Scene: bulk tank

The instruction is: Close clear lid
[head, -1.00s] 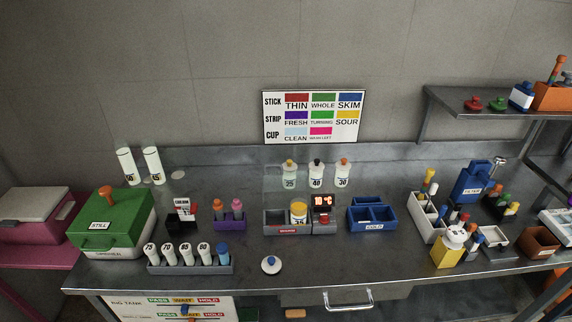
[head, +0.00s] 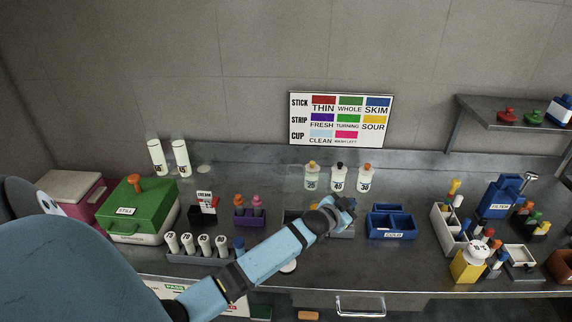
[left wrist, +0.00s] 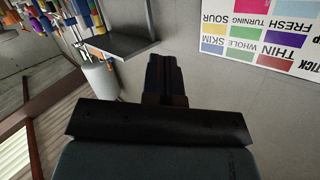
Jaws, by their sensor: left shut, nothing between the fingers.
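The clear lid (head: 298,184) is a faint see-through pane standing raised at the back of the grey bath box, in front of the bottle marked 25. The box (head: 289,216) is mostly hidden by my left forearm and hand. My left gripper (head: 347,203) is over the right part of the box, to the right of the lid. Its fingers (left wrist: 165,75) are together and empty in the left wrist view. I cannot tell whether it touches anything. The lid cannot be made out in the left wrist view. My right gripper is not in view.
Several bottles (head: 338,180) stand behind the box. A blue divided bin (head: 391,225) is to its right, and a purple holder (head: 249,216) to its left. A rack of white tubes (head: 196,246) lies near my forearm. A green-lidded box (head: 143,206) stands left.

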